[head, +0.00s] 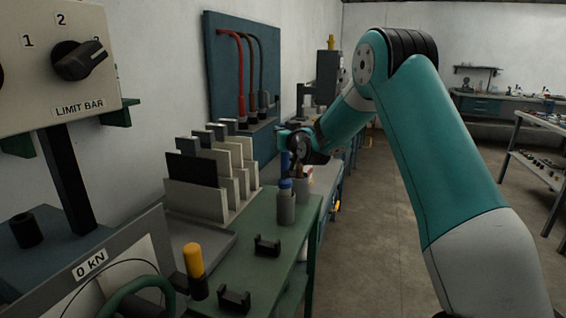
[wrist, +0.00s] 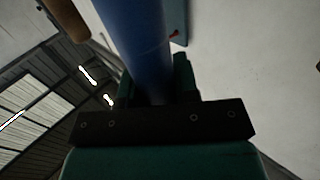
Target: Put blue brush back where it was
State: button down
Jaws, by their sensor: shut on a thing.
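The blue brush (wrist: 135,40) fills the middle of the wrist view as a thick blue handle between my two fingers. My gripper (wrist: 155,85) is shut on it. In the head view my gripper (head: 290,146) is above the far end of the green bench, with the blue handle (head: 285,162) upright at it. Directly below is a grey cup (head: 287,208) with a blue part showing at its mouth. I cannot tell whether this part belongs to the held brush. The brush's lower end is not clearly seen.
A second holder (head: 304,187) stands just behind the grey cup. A rack of upright plates (head: 205,195) is to the left. Black brackets (head: 267,246) and a yellow-handled tool (head: 193,262) are on the green bench (head: 240,270). A brown rod (wrist: 66,18) shows in the wrist view.

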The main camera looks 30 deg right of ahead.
aim_at(288, 163)
notch_tip(288, 163, down, 9)
jog(key=shift+d+r+p, duration=0.1)
jog(key=shift+p, duration=0.3)
jog(key=c, duration=0.9)
grip_release()
jog(key=shift+o, duration=0.2)
jog(key=shift+s, duration=0.15)
jog(key=s+a+b, duration=0.1)
jog(key=s+b, duration=0.6)
jog(key=s, duration=0.5)
jog(key=s+a+r+n+g+y, duration=0.1)
jog(key=s+a+n+g+y, duration=0.35)
jog(key=a, duration=0.85)
jog(key=s+a+r+n+g+y, duration=0.15)
jog(key=s+a+g+y, duration=0.45)
jog(key=a, duration=0.7)
jog(key=s+a+f+n+g+h, duration=0.1)
jog(key=s+g+h, duration=0.1)
jog(key=s, duration=1)
jog(key=s+a+f+n+g+h, duration=0.1)
jog(key=s+g, duration=0.4)
jog(key=s, duration=0.7)
jog(key=shift+a+f+h, duration=0.25)
jog(key=shift+a+h, duration=0.1)
jog(key=shift+h, duration=0.2)
